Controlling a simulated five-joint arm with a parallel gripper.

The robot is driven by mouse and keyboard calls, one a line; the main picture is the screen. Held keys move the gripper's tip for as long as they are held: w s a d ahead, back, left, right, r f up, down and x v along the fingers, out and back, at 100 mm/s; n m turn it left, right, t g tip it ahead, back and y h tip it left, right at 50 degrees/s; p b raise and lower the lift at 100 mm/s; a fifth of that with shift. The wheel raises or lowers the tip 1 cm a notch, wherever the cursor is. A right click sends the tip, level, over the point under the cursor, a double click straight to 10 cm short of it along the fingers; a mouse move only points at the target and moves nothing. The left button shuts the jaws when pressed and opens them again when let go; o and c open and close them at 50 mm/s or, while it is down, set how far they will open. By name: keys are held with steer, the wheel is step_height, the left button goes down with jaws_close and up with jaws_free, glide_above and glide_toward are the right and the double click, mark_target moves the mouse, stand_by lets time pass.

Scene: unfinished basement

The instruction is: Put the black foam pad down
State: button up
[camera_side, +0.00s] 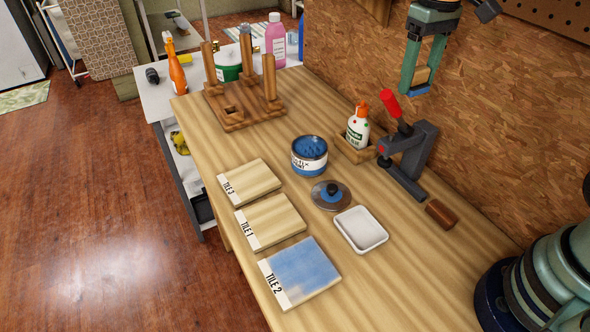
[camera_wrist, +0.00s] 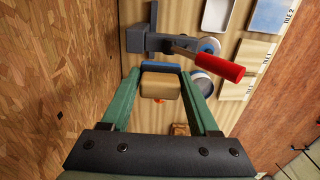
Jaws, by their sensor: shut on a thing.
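My gripper (camera_side: 423,80) is high at the back right, above the bench and near the chipboard wall. It is shut on the foam pad, whose tan block-shaped back (camera_side: 421,75) shows between the fingers. In the wrist view the pad (camera_wrist: 160,84) sits between both green fingers, with a dark blue strip along its far edge. Its underside is mostly hidden. It is clear of the bench. Below are an open can of blue paint (camera_side: 309,160), a round lid (camera_side: 331,195) and a white tray (camera_side: 361,230).
A clamp with a red handle (camera_side: 407,150) stands under my gripper, beside a glue bottle (camera_side: 357,128) in a wooden holder. Tile 2 (camera_side: 301,270) is mostly blue; tile 1 (camera_side: 272,220) and tile 3 (camera_side: 252,180) are bare wood. A pegged rack (camera_side: 240,108) stands far left.

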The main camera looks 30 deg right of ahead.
step_height(320, 180, up, 10)
steer(key=shift+r, duration=0.25)
steer(key=s+a+n, duration=0.3)
steer(key=a+n, duration=0.4)
steer(key=n, duration=1.1)
glide_above(361, 229)
step_height(361, 229, down, 33)
steer(key=shift+f, duration=0.15)
steer(key=o, duration=0.9)
